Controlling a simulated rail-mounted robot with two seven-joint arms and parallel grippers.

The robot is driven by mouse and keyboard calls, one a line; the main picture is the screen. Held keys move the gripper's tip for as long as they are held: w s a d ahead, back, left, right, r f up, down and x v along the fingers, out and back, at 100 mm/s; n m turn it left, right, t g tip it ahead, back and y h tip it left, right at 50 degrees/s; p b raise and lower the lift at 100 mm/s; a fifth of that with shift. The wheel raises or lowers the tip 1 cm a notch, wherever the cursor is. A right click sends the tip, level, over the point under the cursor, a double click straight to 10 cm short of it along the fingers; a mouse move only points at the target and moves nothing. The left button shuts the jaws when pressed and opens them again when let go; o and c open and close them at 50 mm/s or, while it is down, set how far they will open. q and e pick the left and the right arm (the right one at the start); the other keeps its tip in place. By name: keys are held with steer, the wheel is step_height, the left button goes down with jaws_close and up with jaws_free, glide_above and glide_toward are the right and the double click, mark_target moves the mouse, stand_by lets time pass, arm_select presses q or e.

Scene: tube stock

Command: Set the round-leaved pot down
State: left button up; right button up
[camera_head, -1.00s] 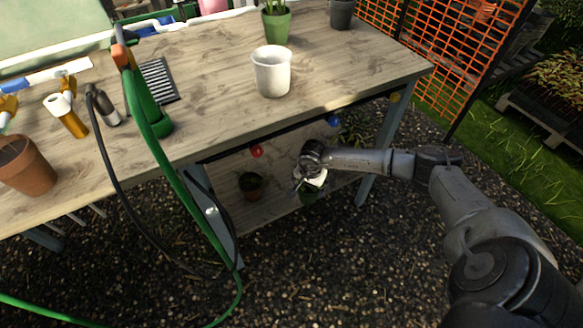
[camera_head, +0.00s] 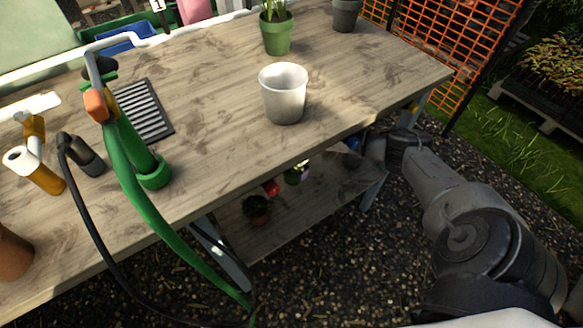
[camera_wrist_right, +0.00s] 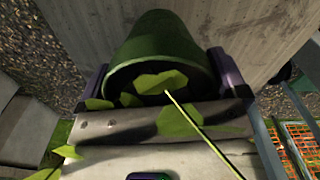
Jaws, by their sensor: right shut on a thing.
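The round-leaved pot is a dark green pot (camera_wrist_right: 158,42) with yellow-green leaves at its rim, seen in the right wrist view. My right gripper (camera_wrist_right: 162,80) is shut on it, one dark finger on each side. The wooden lower shelf (camera_wrist_right: 245,30) shows beyond the pot; I cannot tell whether the pot touches it. In the head view the lower shelf (camera_head: 310,215) lies under the bench, and my right arm reaches in beneath the tabletop edge. The tabletop hides most of that gripper; only a small white and green patch shows there. My left gripper is not in view.
A terracotta pot (camera_head: 257,209) stands on the lower shelf, left of the hidden gripper. The tabletop (camera_head: 220,80) above limits height.

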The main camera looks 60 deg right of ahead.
steer(key=f, duration=0.1)
steer(key=f+b, duration=0.2)
steer(key=f, duration=0.1)
steer(key=shift+s+a+f, duration=0.1)
steer(key=shift+s+a, duration=0.05)
steer(key=shift+s, duration=0.15)
steer(key=shift+w, duration=0.1)
steer(key=shift+f, duration=0.15)
steer(key=o, duration=0.8)
steer(key=shift+c, duration=0.2)
steer(key=shift+r, duration=0.25)
